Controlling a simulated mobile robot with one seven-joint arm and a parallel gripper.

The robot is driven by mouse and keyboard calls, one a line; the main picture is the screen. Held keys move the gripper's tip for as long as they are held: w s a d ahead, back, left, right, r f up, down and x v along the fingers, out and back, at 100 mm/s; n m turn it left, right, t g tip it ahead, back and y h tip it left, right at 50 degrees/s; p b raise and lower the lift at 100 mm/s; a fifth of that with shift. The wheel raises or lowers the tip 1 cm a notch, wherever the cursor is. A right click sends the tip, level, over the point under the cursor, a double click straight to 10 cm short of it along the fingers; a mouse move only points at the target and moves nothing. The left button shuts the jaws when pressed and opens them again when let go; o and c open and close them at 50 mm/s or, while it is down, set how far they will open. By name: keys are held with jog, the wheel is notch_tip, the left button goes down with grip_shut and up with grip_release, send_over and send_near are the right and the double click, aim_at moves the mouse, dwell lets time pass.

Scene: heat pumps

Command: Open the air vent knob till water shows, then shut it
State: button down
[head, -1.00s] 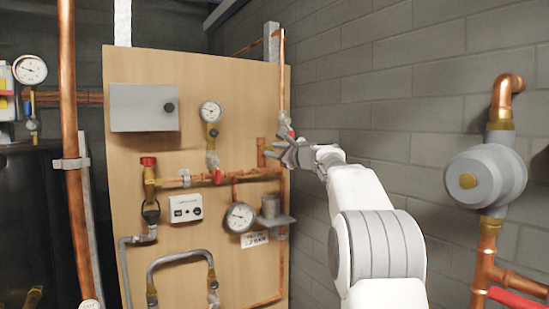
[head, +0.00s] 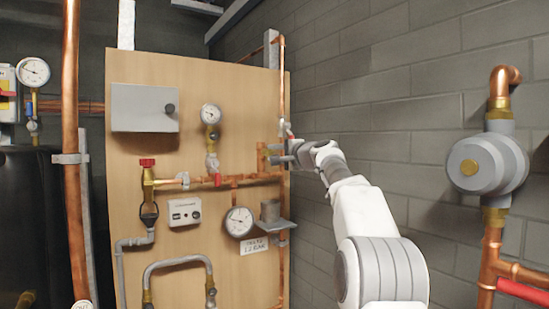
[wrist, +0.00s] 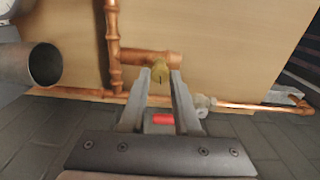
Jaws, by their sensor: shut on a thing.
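The small brass air vent knob (wrist: 160,72) sits at the end of a short copper branch pipe (wrist: 138,57). In the wrist view its end face has a dark slot. My gripper (wrist: 160,80) is shut on this knob, with one fingertip on each side of it. In the head view my gripper (head: 277,160) reaches the right edge of the wooden board, and the knob is hidden there or too small to tell. I see no water at the knob.
A grey cup (head: 270,211) stands on a small shelf below and shows in the wrist view (wrist: 44,64). A pressure gauge (head: 239,221), copper pipes and a red-capped valve (head: 147,163) are on the board (head: 240,100). A block wall (head: 400,90) stands close to the right.

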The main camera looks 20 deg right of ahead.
jog(key=shift+n, duration=0.6)
jog(key=c, duration=0.6)
grip_release()
jog(key=s+d+b, duration=0.1)
jog(key=s+b, duration=0.1)
jog(key=s, duration=0.3)
jog(key=s+d+b, duration=0.1)
jog(key=s+b, duration=0.2)
jog(key=s, duration=0.3)
jog(key=s+d+b, duration=0.1)
jog(key=s+b, duration=0.1)
jog(key=s, duration=0.4)
jog(key=shift+d+b, duration=0.15)
jog(key=shift+b, duration=0.25)
